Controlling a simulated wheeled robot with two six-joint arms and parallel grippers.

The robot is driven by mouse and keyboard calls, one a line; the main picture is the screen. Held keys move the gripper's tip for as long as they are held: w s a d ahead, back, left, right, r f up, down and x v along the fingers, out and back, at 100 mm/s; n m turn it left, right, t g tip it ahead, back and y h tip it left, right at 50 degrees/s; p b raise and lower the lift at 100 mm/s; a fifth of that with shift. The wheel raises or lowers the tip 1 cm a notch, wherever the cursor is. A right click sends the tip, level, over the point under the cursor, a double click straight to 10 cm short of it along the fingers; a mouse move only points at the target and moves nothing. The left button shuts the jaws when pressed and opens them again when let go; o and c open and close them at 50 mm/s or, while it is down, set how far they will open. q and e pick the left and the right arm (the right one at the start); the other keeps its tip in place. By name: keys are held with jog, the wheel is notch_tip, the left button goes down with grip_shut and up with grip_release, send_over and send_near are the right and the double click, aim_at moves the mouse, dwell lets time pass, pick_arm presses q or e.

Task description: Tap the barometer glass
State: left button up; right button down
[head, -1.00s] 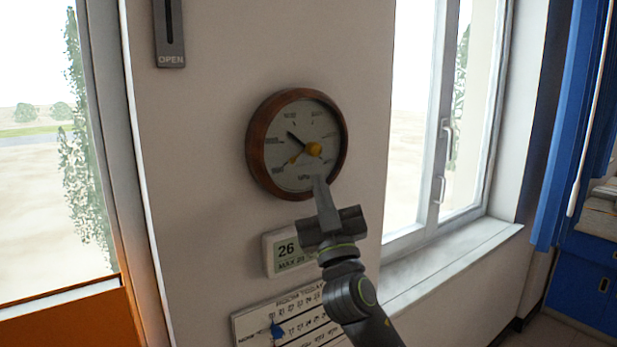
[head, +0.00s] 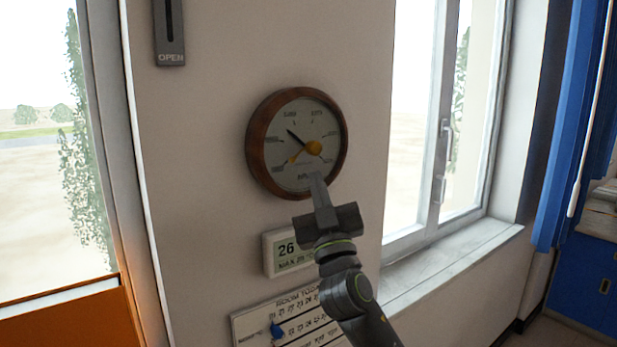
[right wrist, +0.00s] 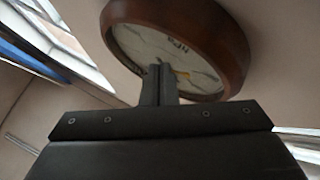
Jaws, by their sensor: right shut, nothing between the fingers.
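The barometer (head: 258,148) hangs on the white wall in the head view, round, with a brown wooden rim, a pale dial, a dark hand, and a yellow hand and knob. My right gripper (head: 317,178) is shut and empty. Its fingertips overlap the lower part of the dial in the head view. In the right wrist view the barometer (right wrist: 232,45) is tilted above the gripper (right wrist: 160,70), whose tips lie in front of the dial's lower part. Whether the tips touch the glass cannot be told. My left gripper is not in view.
A small date display (head: 281,252) and a calendar board (head: 255,325) with a blue marker are on the wall below, partly behind my right arm. A window (head: 415,130) with a sill is to the right. A grey OPEN plate (head: 170,35) is at upper left.

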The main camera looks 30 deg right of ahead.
jog(key=shift+w+b, duration=0.3)
dwell(0.4)
dwell(0.3)
jog(key=shift+s, duration=0.75)
jog(key=s, duration=0.3)
jog(key=s+p, duration=0.1)
jog(key=s, duration=0.1)
jog(key=shift+d, duration=0.25)
dwell(0.5)
